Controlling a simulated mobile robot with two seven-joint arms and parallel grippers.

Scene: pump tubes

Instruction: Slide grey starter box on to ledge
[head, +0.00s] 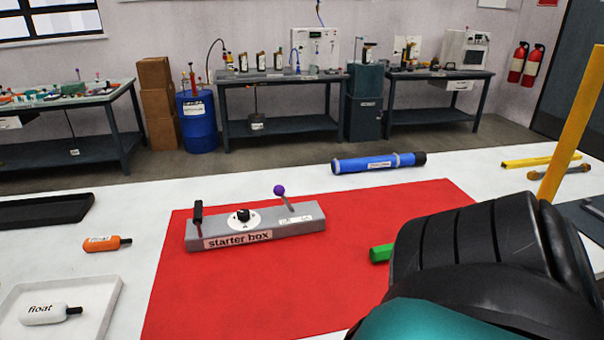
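The grey starter box (260,232) lies flat on the red mat (210,290), slightly angled, with its label facing me. On its top are a black upright handle at the left end, a white dial with a black knob in the middle, and a lever with a purple ball near the right end. Nothing touches the box. I cannot make out a ledge for certain. A black and teal part of my arm fills the lower right, but its fingers do not show. My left gripper is not in view.
A blue tube (375,163) lies behind the mat. A green piece (381,253) is partly hidden by my arm. A yellow post (572,125) stands at right. An orange float (103,243), a white tray (100,302) and a black tray (45,209) are at left.

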